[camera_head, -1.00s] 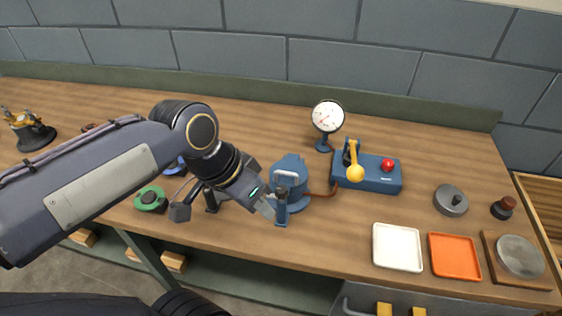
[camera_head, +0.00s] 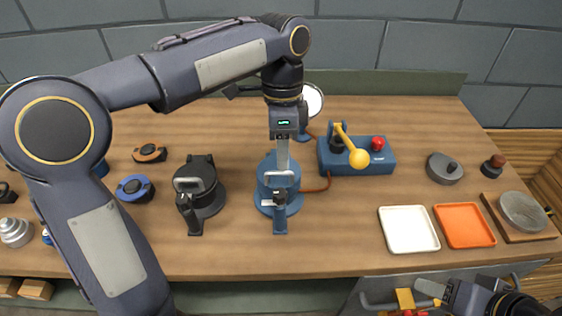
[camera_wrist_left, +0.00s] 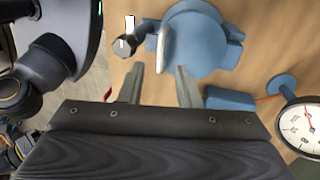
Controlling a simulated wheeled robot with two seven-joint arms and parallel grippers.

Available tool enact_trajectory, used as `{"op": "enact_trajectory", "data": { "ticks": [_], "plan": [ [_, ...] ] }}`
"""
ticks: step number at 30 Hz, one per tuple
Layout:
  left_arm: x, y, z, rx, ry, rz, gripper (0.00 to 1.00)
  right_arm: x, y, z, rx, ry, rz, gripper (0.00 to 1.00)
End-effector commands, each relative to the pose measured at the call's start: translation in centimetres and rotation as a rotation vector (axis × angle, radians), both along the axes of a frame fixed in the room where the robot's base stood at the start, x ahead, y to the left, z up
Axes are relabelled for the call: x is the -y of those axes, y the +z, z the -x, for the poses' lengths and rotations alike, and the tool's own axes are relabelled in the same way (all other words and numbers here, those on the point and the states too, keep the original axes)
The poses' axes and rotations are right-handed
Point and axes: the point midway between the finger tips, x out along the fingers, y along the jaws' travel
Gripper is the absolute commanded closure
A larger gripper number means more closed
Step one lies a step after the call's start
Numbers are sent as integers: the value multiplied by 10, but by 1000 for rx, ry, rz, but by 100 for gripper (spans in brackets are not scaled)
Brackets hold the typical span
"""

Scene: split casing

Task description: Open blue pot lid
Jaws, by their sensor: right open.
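The blue pot (camera_head: 266,202) stands on the bench with its blue lid (camera_head: 288,165) on. The lid has a pale bar handle (camera_head: 279,179), and a dark upright latch post (camera_head: 280,222) stands at the front. My left gripper (camera_head: 282,160) hangs above the lid, pointing down, its finger partly overlapping the lid. In the left wrist view its two fingers (camera_wrist_left: 159,80) are apart with nothing between them, and the lid handle (camera_wrist_left: 164,46) lies just beyond the tips. My right gripper (camera_head: 430,295) is open at the bottom right, off the bench front.
A similar black pot (camera_head: 203,190) stands left of the blue one. A blue box (camera_head: 345,158) with a yellow lever stands to the right, joined by a red-brown hose. The gauge (camera_head: 313,100) is behind, partly hidden. White (camera_head: 408,230) and orange (camera_head: 464,225) trays lie right.

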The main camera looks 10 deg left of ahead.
Motion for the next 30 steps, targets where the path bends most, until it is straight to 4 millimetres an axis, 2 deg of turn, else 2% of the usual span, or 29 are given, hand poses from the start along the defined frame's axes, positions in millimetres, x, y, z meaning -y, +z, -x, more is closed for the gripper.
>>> {"op": "enact_trajectory", "data": {
  "ticks": [1,6,15,16,23,30],
  "plan": [
    [0,-8,2,-1,1,-1,69,0,-2,0,0,0,0,48],
    [1,-23,5,0,2,0,69,0,-4,0,0,0,0,48],
    [1,-26,5,1,3,1,69,0,-4,0,0,0,0,48],
    [1,-26,5,1,3,1,71,0,-4,0,0,0,0,48],
    [1,-26,5,1,3,1,100,0,-4,0,0,0,0,48],
    [1,-26,5,1,3,1,100,0,-4,0,0,0,0,48]
  ]
}}
